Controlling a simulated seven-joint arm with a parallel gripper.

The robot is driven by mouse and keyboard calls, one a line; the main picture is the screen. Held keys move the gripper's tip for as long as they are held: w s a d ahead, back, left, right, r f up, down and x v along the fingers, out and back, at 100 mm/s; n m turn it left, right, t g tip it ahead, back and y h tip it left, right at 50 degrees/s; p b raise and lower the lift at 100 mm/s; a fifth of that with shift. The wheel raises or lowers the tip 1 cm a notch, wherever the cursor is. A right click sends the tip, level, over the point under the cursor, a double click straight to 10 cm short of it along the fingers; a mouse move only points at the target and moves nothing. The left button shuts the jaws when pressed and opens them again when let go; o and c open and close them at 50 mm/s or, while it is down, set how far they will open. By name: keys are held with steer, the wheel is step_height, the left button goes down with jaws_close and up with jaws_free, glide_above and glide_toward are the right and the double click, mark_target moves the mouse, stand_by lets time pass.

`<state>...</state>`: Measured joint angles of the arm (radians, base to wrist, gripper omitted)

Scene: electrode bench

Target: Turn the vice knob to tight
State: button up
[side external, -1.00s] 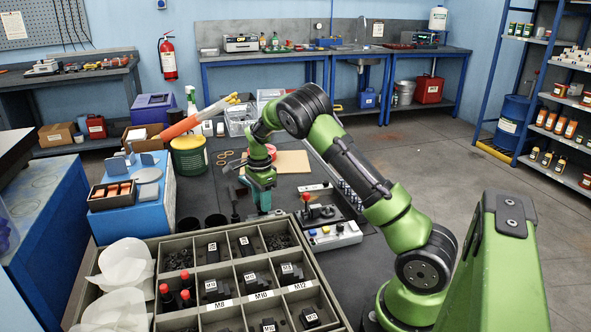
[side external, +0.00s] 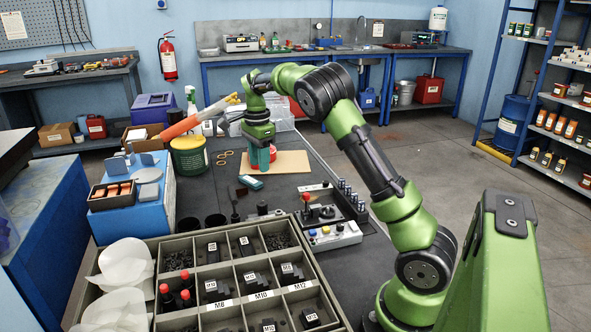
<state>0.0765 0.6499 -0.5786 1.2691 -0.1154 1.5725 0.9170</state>
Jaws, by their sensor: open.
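My gripper (side external: 262,164), with teal fingers, points down over the tan board (side external: 292,163) on the bench. Its jaws are open. A red object (side external: 263,153) shows between the fingers; I cannot tell whether they touch it. No vice knob can be made out with certainty. A dark fixture with a red-topped knob (side external: 307,197) stands right of and nearer than my gripper, apart from it. The knob's setting is too small to read.
A white control box (side external: 335,236) with coloured buttons sits near the fixture. A teal item (side external: 251,182) lies before the board. A compartment tray (side external: 160,258) fills the front. A green tin (side external: 189,158) and an orange-sleeved arm-like object (side external: 180,128) are at left.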

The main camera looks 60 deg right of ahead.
steer(key=shift+r, duration=2)
steer(key=s+a+r+n+t+y, duration=0.1)
steer(key=s+a+r+n+t, duration=0.1)
steer(key=s+a+n, duration=0.7)
steer(key=s+a+r+n+t+y, duration=0.1)
steer(key=s+a+n+t, duration=0.4)
steer(key=s+a+n, duration=0.5)
steer(key=s+a, duration=0.3)
steer(key=a, duration=0.2)
steer(key=shift+r, duration=0.4)
steer(key=shift+o, duration=0.4)
